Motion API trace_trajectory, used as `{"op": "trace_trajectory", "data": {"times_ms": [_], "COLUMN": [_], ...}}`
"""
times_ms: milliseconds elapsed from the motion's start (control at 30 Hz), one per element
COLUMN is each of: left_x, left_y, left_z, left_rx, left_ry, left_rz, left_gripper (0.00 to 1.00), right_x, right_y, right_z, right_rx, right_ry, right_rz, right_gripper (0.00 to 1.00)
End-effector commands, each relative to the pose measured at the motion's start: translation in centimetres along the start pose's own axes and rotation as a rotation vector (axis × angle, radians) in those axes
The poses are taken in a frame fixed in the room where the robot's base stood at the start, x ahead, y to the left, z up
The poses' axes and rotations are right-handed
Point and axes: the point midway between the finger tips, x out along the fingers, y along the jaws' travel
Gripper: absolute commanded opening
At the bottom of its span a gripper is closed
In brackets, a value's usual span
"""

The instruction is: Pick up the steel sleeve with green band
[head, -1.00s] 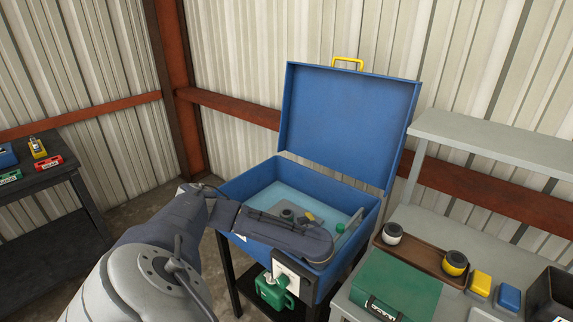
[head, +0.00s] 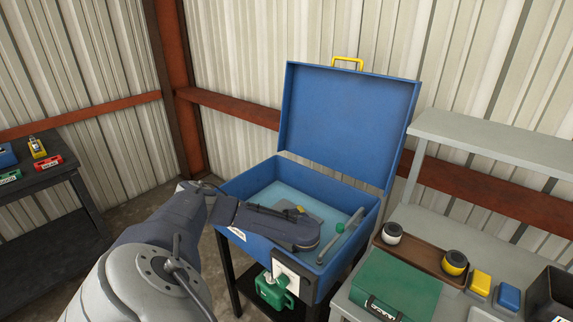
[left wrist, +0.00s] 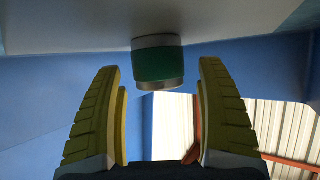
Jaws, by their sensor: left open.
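The steel sleeve with green band (left wrist: 158,64) shows in the left wrist view as a short cylinder, with a wide green band between bare steel ends. It meets a pale grey surface at the top of that picture. My left gripper (left wrist: 159,74) is open, its yellow ribbed fingers on either side of the sleeve in the picture and apart from it. I cannot tell how far ahead the sleeve is. In the head view my left arm reaches into the open blue washer (head: 232,188) and hides most of the gripper.
The washer's raised lid (head: 345,115) stands behind. To the right, a bench holds a green case (head: 395,285), a brown tray (head: 412,257) and a black bin (head: 553,295).

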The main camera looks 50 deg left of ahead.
Motion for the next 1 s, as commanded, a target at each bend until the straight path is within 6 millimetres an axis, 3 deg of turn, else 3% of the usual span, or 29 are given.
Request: {"op": "trace_trajectory", "data": {"times_ms": [367, 900, 1000], "left_x": [0.7, 0.68, 0.68], "left_y": [0.04, 0.02, 0.01], "left_z": [-0.02, -0.01, 0.0], "left_rx": [-0.001, -0.001, -0.001], "left_ry": [0.0, 0.0, 0.0], "left_rz": [0.001, 0.001, 0.0], "left_gripper": [0.74, 0.13, 0.06], "right_x": [0.01, 0.01, 0.01], "right_y": [-0.26, -0.55, -0.5], "right_z": [-0.09, -0.18, -0.17], "right_rx": [0.001, 0.002, 0.002], "right_ry": [0.001, 0.002, 0.002], "right_rz": [-0.003, -0.005, -0.005], "right_gripper": [0.0, 0.0, 0.0]}}
